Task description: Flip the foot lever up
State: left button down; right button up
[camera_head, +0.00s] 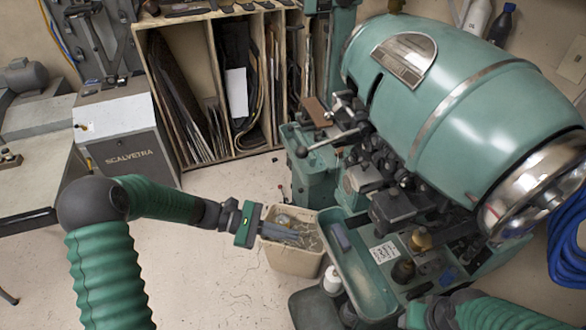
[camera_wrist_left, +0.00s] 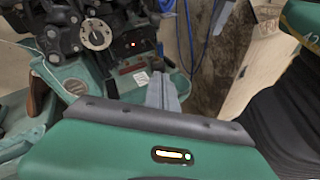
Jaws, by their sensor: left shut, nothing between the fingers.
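The green sole stitcher (camera_head: 450,110) stands at the right in the head view, with a dark mechanism below its barrel-shaped body. A thin metal lever with a dark ball end (camera_head: 325,140) sticks out to the left of it; I cannot tell for sure whether this is the foot lever. My left gripper (camera_head: 297,236) is shut and empty, over the beige bin and left of the machine's green tray, apart from the lever. Its shut fingers also show in the left wrist view (camera_wrist_left: 163,92), with the machine beyond. My right arm enters at the bottom right; its fingers cannot be made out.
The beige bin (camera_head: 290,258) with scraps stands on the floor beside the green tray (camera_head: 360,270). A wooden rack (camera_head: 190,95) with leather sheets stands behind, next to the grey Scalvetra cabinet (camera_head: 125,135).

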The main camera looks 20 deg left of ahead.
pick_arm(q)
jog(key=w+a+r+n+t+h, duration=0.2)
jog(key=w+a+r+n+t, duration=0.15)
jog(key=a, duration=0.25)
jog(key=w+a+r+n+t+h, duration=0.2)
jog(key=w+a+t, duration=0.2)
jog(key=a+t, duration=0.15)
jog(key=w+d+r+p, duration=0.4)
jog(key=d+r, duration=0.3)
jog(key=d, duration=0.2)
jog(key=shift+w+g, duration=0.4)
pick_arm(e)
jog(key=shift+a+r, duration=0.15)
jog(key=shift+r, duration=0.75)
jog(key=shift+a+r, duration=0.15)
jog(key=shift+r, duration=0.75)
